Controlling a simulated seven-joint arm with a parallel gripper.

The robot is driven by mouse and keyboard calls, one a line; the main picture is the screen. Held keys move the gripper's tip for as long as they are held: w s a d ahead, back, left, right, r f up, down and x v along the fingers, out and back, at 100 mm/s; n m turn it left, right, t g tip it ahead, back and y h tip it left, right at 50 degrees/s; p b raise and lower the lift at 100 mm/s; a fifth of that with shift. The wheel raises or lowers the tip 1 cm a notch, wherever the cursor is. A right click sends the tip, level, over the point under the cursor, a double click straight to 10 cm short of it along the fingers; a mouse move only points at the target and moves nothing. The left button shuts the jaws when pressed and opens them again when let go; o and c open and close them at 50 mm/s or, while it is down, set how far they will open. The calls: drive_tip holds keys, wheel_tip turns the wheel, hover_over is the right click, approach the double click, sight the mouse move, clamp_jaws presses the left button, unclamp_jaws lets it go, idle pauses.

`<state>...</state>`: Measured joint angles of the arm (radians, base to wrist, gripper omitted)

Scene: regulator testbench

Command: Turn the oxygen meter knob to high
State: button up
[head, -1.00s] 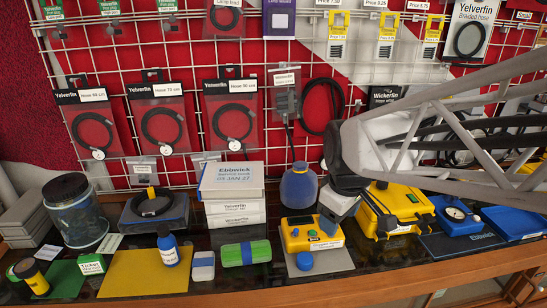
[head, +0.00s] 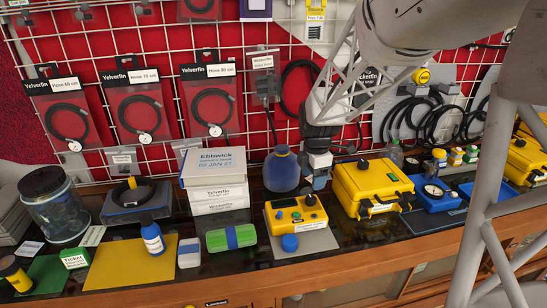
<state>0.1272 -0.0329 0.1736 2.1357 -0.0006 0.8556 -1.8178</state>
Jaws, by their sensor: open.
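A yellow box meter (head: 284,219) stands on a grey mat, right of centre in the head view. It has a small display and buttons on its face, and a dark round knob (head: 310,200) near its right rear corner. I cannot read the knob's setting. My gripper (head: 319,184) points down just behind and above the knob, with its blue-grey fingers small in the picture. It is open and appears empty. I cannot tell whether a fingertip touches the knob.
A blue cap (head: 289,243) lies on the mat in front of the meter. A blue bottle (head: 282,170) stands behind it, close to my gripper. A yellow case (head: 372,188) stands to the right, and a green-and-blue block (head: 231,237) to the left. A wire grid with hanging hoses rises behind.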

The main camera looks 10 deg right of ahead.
sight(311, 198)
drive_tip(key=shift+w+d+f+n, duration=0.25)
drive_tip(key=shift+w+f+n, duration=0.15)
drive_tip(key=shift+w+f, duration=0.15)
drive_tip(key=shift+f, duration=0.1)
drive_tip(key=shift+f, duration=3.75)
drive_tip(key=c, duration=0.9)
